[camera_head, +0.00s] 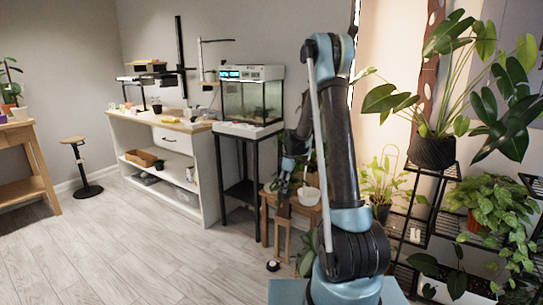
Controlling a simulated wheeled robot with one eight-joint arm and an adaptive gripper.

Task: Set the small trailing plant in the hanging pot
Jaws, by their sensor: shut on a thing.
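My gripper (284,188) hangs low at the end of my folded arm, in front of a small wooden table. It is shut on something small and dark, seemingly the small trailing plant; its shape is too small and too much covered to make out. A white pot (308,196) stands on the wooden table just right of my gripper, with green leaves behind it partly hidden by my arm. A small pot (210,76) shows under the arm of a thin dark stand beside the fish tank; I cannot tell whether it hangs.
A fish tank (252,100) on a black stand and a white workbench (205,165) stand behind on the left. Large potted plants (433,151) on black shelves crowd the right. A stool (74,141) stands far left. The wooden floor (130,250) at left is clear.

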